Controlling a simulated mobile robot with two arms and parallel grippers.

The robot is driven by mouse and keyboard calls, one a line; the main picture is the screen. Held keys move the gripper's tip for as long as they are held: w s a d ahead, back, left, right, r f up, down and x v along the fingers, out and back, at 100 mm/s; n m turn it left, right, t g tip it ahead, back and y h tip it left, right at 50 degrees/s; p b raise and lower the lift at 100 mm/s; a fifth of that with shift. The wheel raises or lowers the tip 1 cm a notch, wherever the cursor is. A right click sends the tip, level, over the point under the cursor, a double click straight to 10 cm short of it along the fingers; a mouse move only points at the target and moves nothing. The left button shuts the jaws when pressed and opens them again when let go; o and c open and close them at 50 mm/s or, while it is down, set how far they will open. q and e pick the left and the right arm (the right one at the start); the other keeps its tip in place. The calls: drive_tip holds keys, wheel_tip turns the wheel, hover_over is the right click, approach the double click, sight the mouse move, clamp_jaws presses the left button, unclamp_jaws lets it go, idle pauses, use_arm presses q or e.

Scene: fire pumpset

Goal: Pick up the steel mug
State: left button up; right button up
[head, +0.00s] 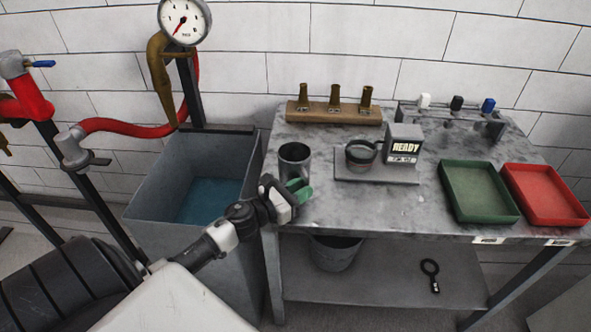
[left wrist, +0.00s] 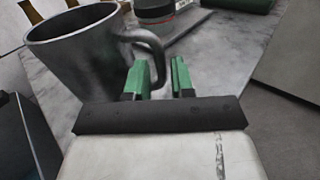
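The steel mug (head: 294,160) stands upright on the left end of the grey workbench top (head: 330,208). In the left wrist view the mug (left wrist: 80,60) fills the upper left, with its curved handle toward the gripper. My left gripper (head: 300,190) is at the bench's front left, close beside the mug. In the left wrist view its green fingers (left wrist: 160,75) are apart, and the handle's outer curve shows around the gap between them. I cannot tell whether a finger touches the handle. My right gripper is not in view.
A scale with a READY display (head: 404,147) stands right of the mug. A brass nozzle rack (head: 335,112) is behind. Green (head: 480,192) and red (head: 545,195) trays are at right. A water tank (head: 165,215) adjoins the bench at left. A bucket (head: 335,255) sits on the lower shelf.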

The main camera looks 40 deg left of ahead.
use_arm(q)
drive_tip(key=shift+x, duration=1)
clamp_jaws()
drive_tip(key=shift+r, duration=0.15)
